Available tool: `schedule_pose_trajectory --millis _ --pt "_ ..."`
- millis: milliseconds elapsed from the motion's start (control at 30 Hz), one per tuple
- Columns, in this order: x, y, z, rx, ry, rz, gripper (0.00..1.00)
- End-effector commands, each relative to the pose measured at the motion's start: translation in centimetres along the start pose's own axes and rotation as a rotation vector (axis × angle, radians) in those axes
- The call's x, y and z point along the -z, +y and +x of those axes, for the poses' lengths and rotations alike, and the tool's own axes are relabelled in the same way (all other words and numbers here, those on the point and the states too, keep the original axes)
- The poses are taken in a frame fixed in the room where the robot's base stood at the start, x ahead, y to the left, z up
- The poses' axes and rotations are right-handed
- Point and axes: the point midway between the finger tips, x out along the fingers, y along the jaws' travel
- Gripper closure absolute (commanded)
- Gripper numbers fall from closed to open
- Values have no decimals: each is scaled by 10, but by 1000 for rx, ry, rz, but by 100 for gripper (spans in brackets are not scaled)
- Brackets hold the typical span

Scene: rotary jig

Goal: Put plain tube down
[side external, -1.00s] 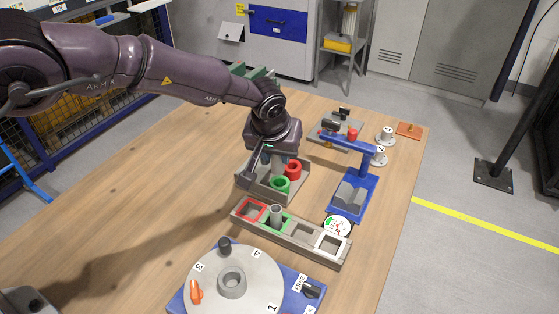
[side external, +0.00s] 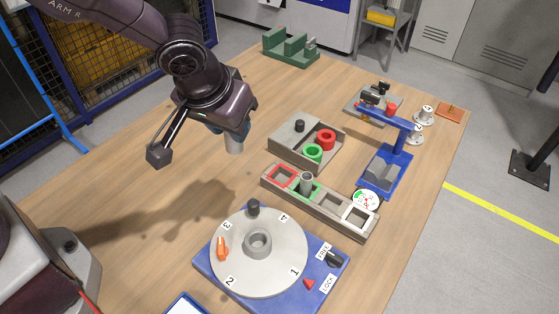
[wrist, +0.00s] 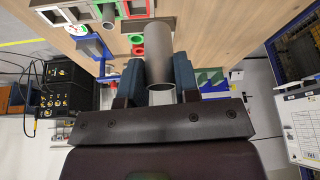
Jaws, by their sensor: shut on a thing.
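My gripper (side external: 230,128) is shut on a plain grey tube (side external: 234,145), which hangs upright below the fingers, above the open wooden table left of the parts tray. In the wrist view the tube (wrist: 159,52) sits between the two blue fingers (wrist: 158,80), its open end facing the camera. A second grey tube (side external: 306,182) stands in the green-framed slot of the long rack (side external: 335,217). The height of the held tube above the table is hard to judge.
The grey tray (side external: 290,150) holds a green ring (side external: 313,152), a red ring (side external: 325,140) and a black peg (side external: 299,126). The rotary disc (side external: 275,275) on its blue base stands in front. A blue press stand (side external: 392,165) is at right. The table's left side is clear.

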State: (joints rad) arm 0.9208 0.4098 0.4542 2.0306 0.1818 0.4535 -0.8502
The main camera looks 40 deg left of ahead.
Motion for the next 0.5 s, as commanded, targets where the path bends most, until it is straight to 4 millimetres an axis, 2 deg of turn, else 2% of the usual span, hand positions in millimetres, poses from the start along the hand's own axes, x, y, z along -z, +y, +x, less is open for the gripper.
schedule_pose_trajectory --millis 33,100,233,333,500 --pt "-13 -7 0 -4 -4 14 98" --pt "-26 -16 2 -8 -6 27 98" --pt "-40 -30 7 -15 -6 34 98" --pt "-38 -29 15 -23 3 36 98" --pt "-15 -8 42 -27 7 35 98"
